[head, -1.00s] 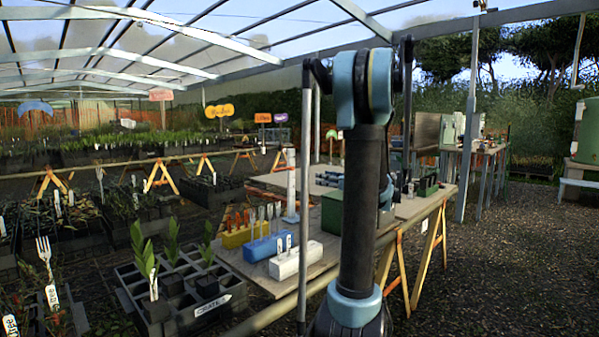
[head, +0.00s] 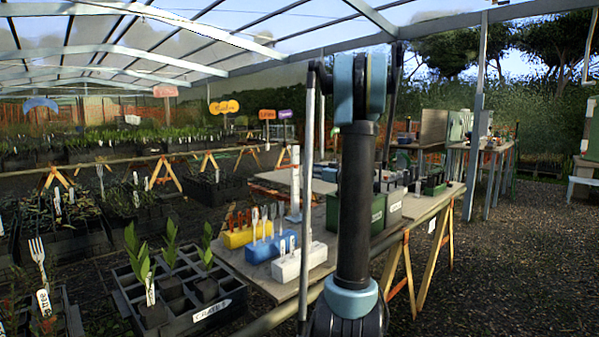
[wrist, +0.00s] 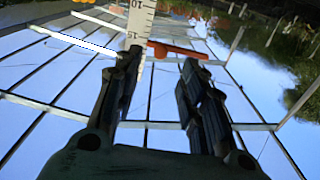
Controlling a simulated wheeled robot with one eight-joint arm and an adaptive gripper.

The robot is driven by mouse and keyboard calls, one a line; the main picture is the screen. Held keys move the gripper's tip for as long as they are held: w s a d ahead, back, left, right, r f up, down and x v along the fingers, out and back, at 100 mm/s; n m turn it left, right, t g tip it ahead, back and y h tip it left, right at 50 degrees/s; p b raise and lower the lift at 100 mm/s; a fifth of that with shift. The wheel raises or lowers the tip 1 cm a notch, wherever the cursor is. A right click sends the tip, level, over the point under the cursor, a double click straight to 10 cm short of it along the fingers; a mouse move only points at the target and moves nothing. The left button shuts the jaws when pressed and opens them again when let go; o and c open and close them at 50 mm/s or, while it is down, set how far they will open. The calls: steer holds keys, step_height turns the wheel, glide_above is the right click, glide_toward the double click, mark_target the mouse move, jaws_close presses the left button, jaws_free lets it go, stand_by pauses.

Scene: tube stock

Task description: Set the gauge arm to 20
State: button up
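In the wrist view, which shows the roof and trees upside down, a white scale post (wrist: 141,22) with dark marks and digits stands at top centre. An orange-red bar (wrist: 178,50), which looks like the gauge arm, reaches right from beside the post. My gripper (wrist: 160,62) is open and empty, its two dark fingers apart below the bar in the picture. I cannot tell whether a finger touches the bar. In the head view a white post (head: 295,184) stands on the bench; no orange bar shows there and my gripper is not visible.
The wooden bench (head: 318,283) holds yellow (head: 238,238), blue (head: 262,252) and white (head: 290,267) tool blocks and green boxes (head: 378,213). A divided plant crate (head: 205,322) stands at front left. Gravel ground (head: 510,260) at right is open.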

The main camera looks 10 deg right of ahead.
mark_target(297, 167)
steer(key=x, duration=0.7)
steer(key=shift+w+a, duration=0.15)
jaws_close()
